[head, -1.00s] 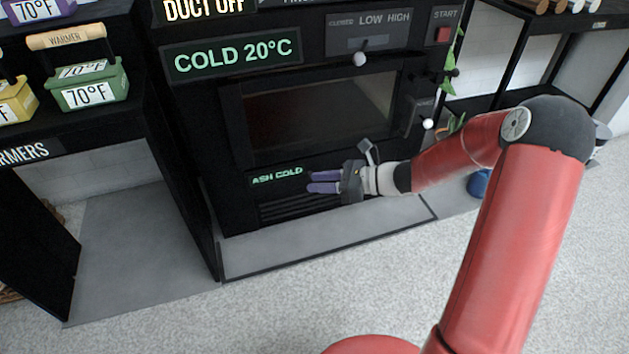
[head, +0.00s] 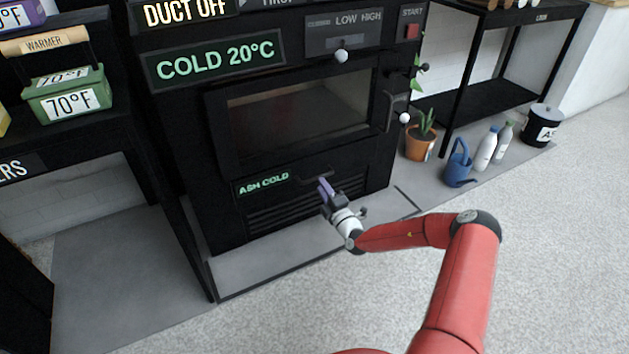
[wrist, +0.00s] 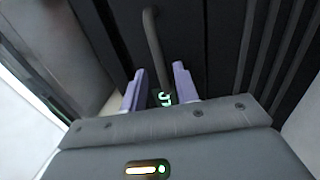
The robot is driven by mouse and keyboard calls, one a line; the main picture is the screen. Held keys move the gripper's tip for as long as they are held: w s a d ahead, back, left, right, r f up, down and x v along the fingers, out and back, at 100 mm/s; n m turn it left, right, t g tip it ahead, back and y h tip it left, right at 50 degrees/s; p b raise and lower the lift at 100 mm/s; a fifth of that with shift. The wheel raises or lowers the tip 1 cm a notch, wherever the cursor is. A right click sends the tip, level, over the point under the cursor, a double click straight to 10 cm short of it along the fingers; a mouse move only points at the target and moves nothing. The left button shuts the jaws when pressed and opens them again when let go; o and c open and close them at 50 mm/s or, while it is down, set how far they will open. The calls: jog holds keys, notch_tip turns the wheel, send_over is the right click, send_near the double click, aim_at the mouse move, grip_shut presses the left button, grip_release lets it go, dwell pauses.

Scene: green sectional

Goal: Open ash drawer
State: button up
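The ash drawer (head: 300,208) is the low black front with slats on the stove, below the glass door. It carries a green "ASH COLD" display (head: 264,184) and looks shut, flush with the stove. Its dark bar handle (head: 316,180) is near the drawer's top. My gripper (head: 325,187), with purple fingers, is at the handle, partly covering it. In the wrist view, the fingers of my gripper (wrist: 158,84) are apart, and the handle (wrist: 152,38) shows in the gap between them. I cannot tell whether the handle is fully between the fingertips.
A grey hearth slab (head: 300,253) lies in front of the stove. The glass door's side handle (head: 391,110) is above right. A potted plant (head: 420,139), blue watering can (head: 459,164) and white bottles (head: 487,148) stand to the right. The pale floor in front is clear.

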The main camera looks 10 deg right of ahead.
aim_at(317, 178)
jog(key=x, duration=0.5)
jog(key=shift+b, duration=0.4)
grip_shut()
